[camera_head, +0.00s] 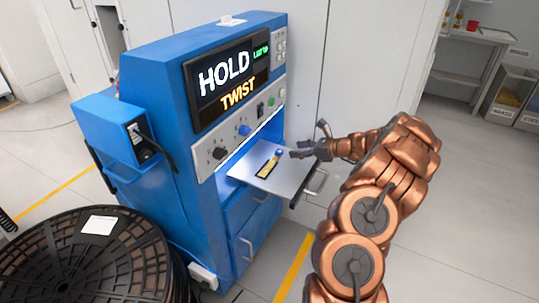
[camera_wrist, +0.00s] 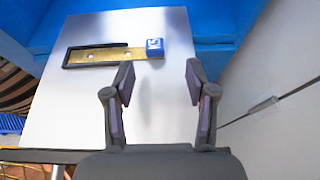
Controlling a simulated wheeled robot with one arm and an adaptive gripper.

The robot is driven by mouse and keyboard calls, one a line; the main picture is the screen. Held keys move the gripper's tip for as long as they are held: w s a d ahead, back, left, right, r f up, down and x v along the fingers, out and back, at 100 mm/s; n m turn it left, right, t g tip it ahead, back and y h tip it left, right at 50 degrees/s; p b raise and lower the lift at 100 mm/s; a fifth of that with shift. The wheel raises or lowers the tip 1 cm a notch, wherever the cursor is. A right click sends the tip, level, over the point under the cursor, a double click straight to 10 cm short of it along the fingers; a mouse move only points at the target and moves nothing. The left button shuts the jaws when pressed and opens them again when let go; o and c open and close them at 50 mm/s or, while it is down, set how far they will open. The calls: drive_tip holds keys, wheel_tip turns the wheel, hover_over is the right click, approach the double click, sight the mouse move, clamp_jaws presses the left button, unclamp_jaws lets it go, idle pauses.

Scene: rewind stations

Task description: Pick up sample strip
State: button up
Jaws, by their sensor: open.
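The sample strip (camera_wrist: 100,56) is a flat yellow-brown piece in a dark frame with a blue block (camera_wrist: 155,48) at its right end. It lies on the pale metal shelf (camera_wrist: 90,115) of the blue machine. In the head view the strip (camera_head: 267,168) lies across the shelf (camera_head: 285,184), with the blue end at the far side. My gripper (camera_wrist: 160,78) is open, and nothing shows between its fingers. Its left fingertip appears close to the strip near the blue block; I cannot tell whether they touch. In the head view my gripper (camera_head: 292,154) reaches in over the shelf's right side.
The blue machine (camera_head: 155,75) has a lit screen (camera_head: 232,80) reading HOLD TWIST above knobs and the shelf. A large black reel (camera_head: 85,262) stands at lower left. A white cabinet wall (camera_head: 360,50) is behind. Shelving with boxes (camera_head: 515,85) stands at far right.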

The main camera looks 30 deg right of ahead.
sight(280, 151)
drive_tip(key=x, duration=0.3)
drive_tip(key=a+x, duration=0.1)
drive_tip(key=x, duration=0.2)
drive_tip(key=shift+r+b, duration=0.1)
drive_tip(key=shift+b, duration=0.3)
drive_tip(key=shift+w+a+f, duration=0.2)
drive_tip(key=shift+w+a, duration=0.15)
drive_tip(key=shift+w, duration=0.25)
clamp_jaws()
drive_tip(key=shift+r, duration=0.1)
